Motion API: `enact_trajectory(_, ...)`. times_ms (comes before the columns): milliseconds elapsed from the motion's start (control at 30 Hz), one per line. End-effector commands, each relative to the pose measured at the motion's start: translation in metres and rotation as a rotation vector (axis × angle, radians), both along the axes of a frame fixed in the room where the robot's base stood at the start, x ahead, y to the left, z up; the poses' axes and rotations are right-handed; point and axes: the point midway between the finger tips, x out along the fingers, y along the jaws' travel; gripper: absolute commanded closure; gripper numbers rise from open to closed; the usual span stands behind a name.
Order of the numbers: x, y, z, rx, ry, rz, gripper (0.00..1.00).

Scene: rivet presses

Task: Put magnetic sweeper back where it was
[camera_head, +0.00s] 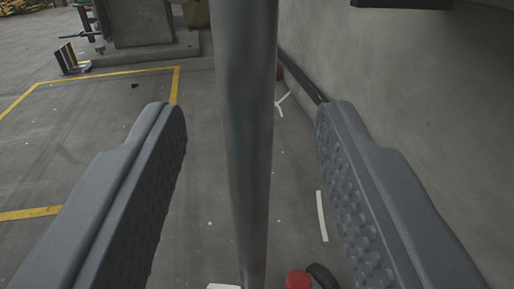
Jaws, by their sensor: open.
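My gripper (251,130) is open, with one grey finger on the left and one on the right. A grey metal pole (248,120) stands upright between the fingers, apart from both. It runs from the top edge of the view down to the bottom, and looks like the handle of the magnetic sweeper. The sweeper's head is not clearly visible. At the foot of the pole, a red round part (298,280) and a dark curved part beside it show at the bottom edge, cut off. I cannot tell whether they belong to the sweeper.
A concrete wall (420,90) rises close on the right, with a dark pipe along its base. Yellow floor lines (110,74) mark an area on the left. A machine base (140,25) stands at the back left. The left floor is mostly clear.

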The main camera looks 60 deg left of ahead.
Motion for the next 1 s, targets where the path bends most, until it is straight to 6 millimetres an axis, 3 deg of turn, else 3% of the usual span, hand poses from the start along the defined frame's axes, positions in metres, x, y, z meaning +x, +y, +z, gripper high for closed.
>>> enact_trajectory(200,-0.022,-0.04,0.004,0.002,-0.001,-0.004,0.59)
enact_trajectory(400,-0.037,-0.063,0.002,0.001,-0.001,-0.003,0.59)
enact_trajectory(1000,-0.043,-0.072,0.0,0.001,-0.001,-0.001,0.59)
